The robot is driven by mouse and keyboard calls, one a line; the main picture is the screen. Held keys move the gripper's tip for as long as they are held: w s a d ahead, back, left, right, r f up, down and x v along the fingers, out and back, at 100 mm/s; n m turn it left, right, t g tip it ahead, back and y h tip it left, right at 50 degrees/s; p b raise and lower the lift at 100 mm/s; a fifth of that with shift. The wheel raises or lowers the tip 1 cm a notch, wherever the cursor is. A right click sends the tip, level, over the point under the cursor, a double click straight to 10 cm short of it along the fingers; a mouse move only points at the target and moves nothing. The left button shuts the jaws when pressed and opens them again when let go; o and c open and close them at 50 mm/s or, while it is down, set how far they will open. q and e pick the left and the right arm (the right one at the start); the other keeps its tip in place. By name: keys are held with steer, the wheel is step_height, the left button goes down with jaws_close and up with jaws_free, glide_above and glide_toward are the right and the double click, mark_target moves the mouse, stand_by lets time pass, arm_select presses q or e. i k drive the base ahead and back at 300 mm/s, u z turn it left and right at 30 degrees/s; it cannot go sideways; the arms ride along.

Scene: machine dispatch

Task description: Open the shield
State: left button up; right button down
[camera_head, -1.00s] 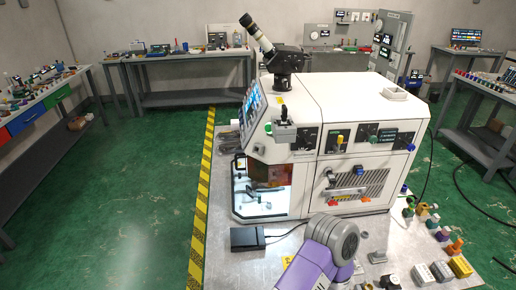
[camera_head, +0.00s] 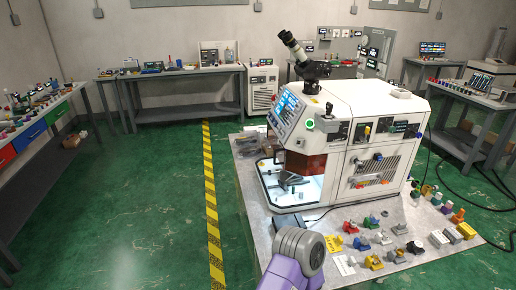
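A white machine (camera_head: 370,115) stands on a metal table to the right of the middle. The shield (camera_head: 304,163) is an amber, see-through panel at the upper part of the machine's front opening. Below it the lit chamber (camera_head: 292,190) shows, with metal parts inside. How far the shield is raised is hard to tell from this angle. Neither of my grippers is in view. A purple and grey link of my arm rises from the bottom edge, in front of the table, apart from the shield.
The metal table (camera_head: 255,200) carries several small coloured parts in front of and to the right of the machine. A microscope-like tube (camera_head: 294,45) stands on top of the machine. Yellow-black floor tape (camera_head: 211,215) runs left of the table, with clear green floor beyond.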

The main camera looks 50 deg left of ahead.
mark_target(280, 154)
steer(key=u, duration=1.6)
steer(key=i, duration=0.5)
steer(key=u, duration=0.45)
steer(key=k, duration=0.5)
steer(key=u, duration=1.35)
steer(key=i, duration=1.1)
steer(key=z, duration=0.4)
